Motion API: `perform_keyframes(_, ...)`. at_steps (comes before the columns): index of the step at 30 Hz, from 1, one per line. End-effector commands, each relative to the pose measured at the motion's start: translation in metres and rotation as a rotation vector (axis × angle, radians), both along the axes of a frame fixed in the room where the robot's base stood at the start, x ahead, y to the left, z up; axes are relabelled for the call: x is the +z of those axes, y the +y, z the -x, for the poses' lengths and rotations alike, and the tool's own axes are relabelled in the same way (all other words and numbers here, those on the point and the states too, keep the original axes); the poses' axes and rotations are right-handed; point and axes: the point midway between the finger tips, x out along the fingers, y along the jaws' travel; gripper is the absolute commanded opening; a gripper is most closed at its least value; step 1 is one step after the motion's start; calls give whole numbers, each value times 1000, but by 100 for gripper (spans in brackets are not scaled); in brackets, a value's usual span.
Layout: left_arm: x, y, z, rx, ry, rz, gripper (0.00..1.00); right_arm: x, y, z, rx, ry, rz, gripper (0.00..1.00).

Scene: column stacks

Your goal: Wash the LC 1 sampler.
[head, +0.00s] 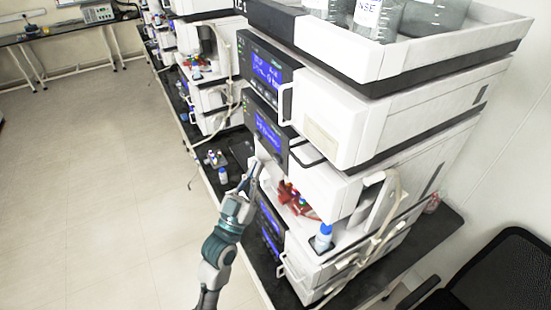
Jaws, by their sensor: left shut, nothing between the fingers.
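The near column stack of white modules with dark front panels fills the middle and right. Its upper panel has a blue-lit screen (268,70), and a lower panel has another blue-lit screen (267,130). The writing is too small to read, so I cannot tell which module is the LC 1 sampler. My left gripper (258,163) is shut and empty, just below the lower screen and close to the stack's front. I cannot tell whether it touches the panel. My right gripper is not in view.
A white tray (470,45) with clear bottles tops the stack. A blue-capped bottle (323,240) and reddish parts (298,200) sit in an opening lower down. More stacks stand behind along the dark bench. A black chair (500,270) is at right. The left floor is clear.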

Motion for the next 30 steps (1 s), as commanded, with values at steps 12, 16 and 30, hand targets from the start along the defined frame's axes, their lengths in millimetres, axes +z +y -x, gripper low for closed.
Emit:
perform_keyframes(12,0,23,15,-1,2,1,0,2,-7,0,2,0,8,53)
perform_keyframes(16,0,22,15,-1,1,0,0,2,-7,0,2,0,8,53)
perform_keyframes(30,0,22,15,-1,0,1,0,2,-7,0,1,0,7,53)
